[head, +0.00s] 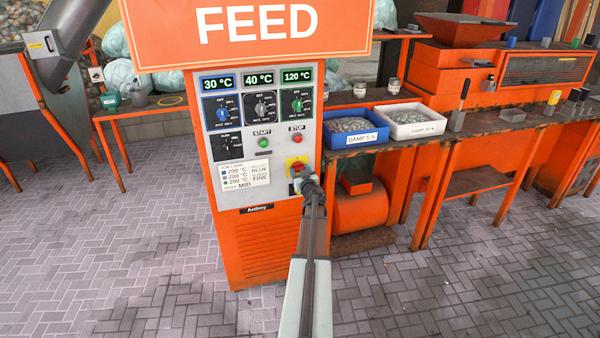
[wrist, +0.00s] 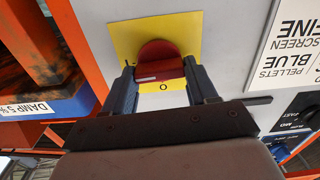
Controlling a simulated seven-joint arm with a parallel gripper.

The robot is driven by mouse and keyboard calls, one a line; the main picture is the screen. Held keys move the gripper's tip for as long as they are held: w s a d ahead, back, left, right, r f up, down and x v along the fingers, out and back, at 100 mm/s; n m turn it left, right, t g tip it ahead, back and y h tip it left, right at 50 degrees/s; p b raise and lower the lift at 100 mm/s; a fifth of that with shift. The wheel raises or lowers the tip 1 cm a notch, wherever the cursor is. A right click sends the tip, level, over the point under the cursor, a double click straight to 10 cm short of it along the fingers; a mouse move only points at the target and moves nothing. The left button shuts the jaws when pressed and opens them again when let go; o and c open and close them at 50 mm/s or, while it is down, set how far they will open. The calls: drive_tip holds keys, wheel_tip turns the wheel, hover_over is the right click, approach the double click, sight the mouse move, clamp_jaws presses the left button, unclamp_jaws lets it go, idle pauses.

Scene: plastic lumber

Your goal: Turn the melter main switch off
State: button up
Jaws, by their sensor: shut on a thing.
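The melter main switch (head: 297,163) is a red knob on a yellow plate, low on the right of the grey control panel (head: 273,137). In the wrist view the red knob (wrist: 158,55) sits between my two dark fingers, which close on its left and right sides. My gripper (wrist: 160,70) is shut on it. An "O" mark shows on the yellow plate (wrist: 120,40) between the fingers; other markings are hidden. In the head view my gripper (head: 303,180) reaches the switch from below and covers part of it.
Above the switch are a red STOP button (head: 297,138) and a green START button (head: 263,143). Dials and temperature displays fill the upper panel. Right of the cabinet, a bench carries a blue tray (head: 333,141) and a white tray (head: 432,128). The paved floor in front is clear.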

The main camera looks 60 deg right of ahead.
drive_tip(key=shift+w+a+f+n, duration=0.1)
drive_tip(key=shift+n, duration=4.2)
drive_tip(key=shift+a+f+n, duration=0.1)
drive_tip(key=shift+n, duration=4.2)
drive_tip(key=o, duration=1.1)
drive_tip(key=shift+c, duration=0.2)
drive_tip(key=v, duration=1.3)
drive_tip(key=shift+s+a, duration=0.2)
drive_tip(key=shift+s, duration=0.1)
